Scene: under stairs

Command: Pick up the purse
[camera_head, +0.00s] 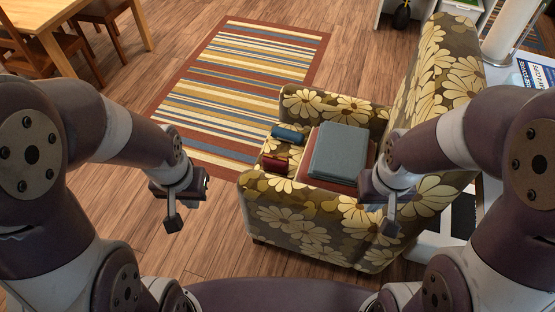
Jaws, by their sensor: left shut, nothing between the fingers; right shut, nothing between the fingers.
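A flowered armchair (300,222) stands in front of me, right of centre. On its seat lie a small dark red item (275,163) and a small blue item (288,133); either might be a purse, but I cannot tell which. My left gripper (173,221) is shut and empty, above the floor to the left of the chair. My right gripper (390,227) is shut and empty, in front of the chair's right side, hiding part of it.
A folded grey cloth (338,150) lies on a reddish one on the seat, right of the small items. A striped rug (230,90) lies behind the chair. A wooden table (40,15) and chairs stand at the far left. Floor left of the armchair is clear.

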